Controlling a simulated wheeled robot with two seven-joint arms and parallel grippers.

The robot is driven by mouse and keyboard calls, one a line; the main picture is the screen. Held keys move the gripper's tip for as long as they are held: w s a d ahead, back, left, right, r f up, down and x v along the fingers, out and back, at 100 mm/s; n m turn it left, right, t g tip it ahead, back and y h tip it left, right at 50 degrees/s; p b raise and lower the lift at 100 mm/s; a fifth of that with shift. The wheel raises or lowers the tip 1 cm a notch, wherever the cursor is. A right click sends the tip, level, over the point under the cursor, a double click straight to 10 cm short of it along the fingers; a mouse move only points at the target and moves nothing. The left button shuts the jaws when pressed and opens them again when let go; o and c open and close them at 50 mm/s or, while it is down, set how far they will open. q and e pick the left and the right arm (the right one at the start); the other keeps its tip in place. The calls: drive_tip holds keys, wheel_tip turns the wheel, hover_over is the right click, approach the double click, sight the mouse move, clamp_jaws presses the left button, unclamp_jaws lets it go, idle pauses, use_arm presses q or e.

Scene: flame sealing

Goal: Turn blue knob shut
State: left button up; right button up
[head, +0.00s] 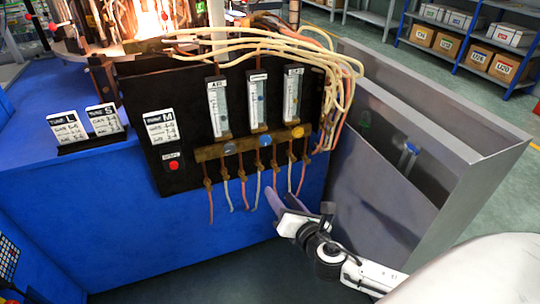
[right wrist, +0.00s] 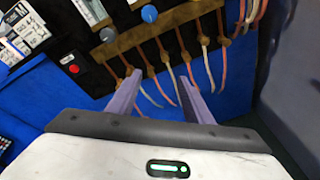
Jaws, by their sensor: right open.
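The blue knob (head: 265,140) is the middle of three knobs on a brass bar (head: 212,154) on the black panel, below the flow tubes. It also shows at the top of the right wrist view (right wrist: 149,13). A grey knob (head: 229,148) is to its left and a yellow knob (head: 297,131) to its right. My right gripper (head: 280,194) is open and empty, below the blue knob and apart from it. In the right wrist view, its two purple fingers (right wrist: 160,76) point toward the hanging hoses. My left gripper is not in view.
Several thin hoses (head: 258,190) hang below the brass bar, close to my right fingers. A red button (head: 173,165) is at the panel's lower left. Label stands (head: 87,125) sit on the blue bench. A grey metal bin (head: 455,165) stands to the right.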

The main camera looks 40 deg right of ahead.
sight(266, 142)
drive_tip(key=w+d+r+n+t, duration=0.1)
drive_tip(key=w+r+n, duration=0.1)
drive_tip(key=w, duration=0.2)
drive_tip(key=w+d+r+n+b, duration=0.1)
drive_tip(key=w+d+r+n, duration=0.1)
drive_tip(key=w, duration=0.3)
drive_tip(key=w+d+r+n+t+h+b, duration=0.1)
drive_tip(key=w+d+r+n, duration=0.1)
drive_tip(key=w, duration=0.3)
drive_tip(key=shift+d+r+t, duration=0.1)
drive_tip(key=shift+d+t, duration=0.1)
drive_tip(key=shift+t, duration=0.1)
drive_tip(key=c, duration=1.1)
